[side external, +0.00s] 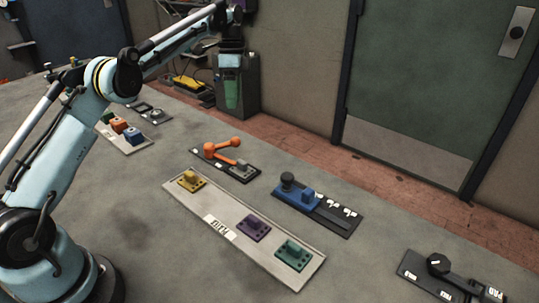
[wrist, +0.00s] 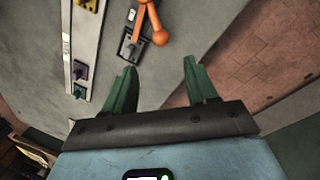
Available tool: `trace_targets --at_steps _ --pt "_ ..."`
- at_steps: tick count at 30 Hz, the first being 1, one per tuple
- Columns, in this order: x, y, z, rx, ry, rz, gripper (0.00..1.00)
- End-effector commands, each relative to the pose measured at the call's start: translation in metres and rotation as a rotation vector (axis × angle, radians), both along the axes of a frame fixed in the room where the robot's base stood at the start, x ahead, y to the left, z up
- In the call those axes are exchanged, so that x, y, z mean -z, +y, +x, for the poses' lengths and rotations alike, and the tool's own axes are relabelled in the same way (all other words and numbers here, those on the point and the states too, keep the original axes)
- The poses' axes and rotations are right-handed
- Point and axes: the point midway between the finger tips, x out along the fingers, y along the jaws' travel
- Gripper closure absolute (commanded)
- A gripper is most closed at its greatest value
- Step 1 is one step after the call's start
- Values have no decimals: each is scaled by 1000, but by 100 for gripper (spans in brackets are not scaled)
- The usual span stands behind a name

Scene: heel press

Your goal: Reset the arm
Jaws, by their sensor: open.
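My gripper (side external: 232,97) hangs at the end of the raised arm, above the far side of the table in the side view. Its two green fingers (wrist: 160,66) are spread apart in the wrist view, with nothing between them. An orange two-ball lever (side external: 222,153) stands on a dark plate with a grey block (side external: 241,170). The lever also shows ahead of the fingers in the wrist view (wrist: 150,22), apart from them.
A long pale board (side external: 205,212) carries a yellow block (side external: 191,181), a purple block (side external: 254,228) and a green block (side external: 294,255). A blue toggle fixture (side external: 307,197) and a black knob fixture (side external: 438,264) stand to the right. A smaller board (side external: 135,146) holds coloured blocks.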

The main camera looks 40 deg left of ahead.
Motion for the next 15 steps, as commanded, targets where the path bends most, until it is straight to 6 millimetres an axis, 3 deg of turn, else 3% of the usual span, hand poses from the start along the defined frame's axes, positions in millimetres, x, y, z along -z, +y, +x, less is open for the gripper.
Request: trace_targets --at_steps 5,15 --pt "-5 -3 -1 -13 -9 6 43" --pt "-48 -33 -22 -203 -141 74 43"
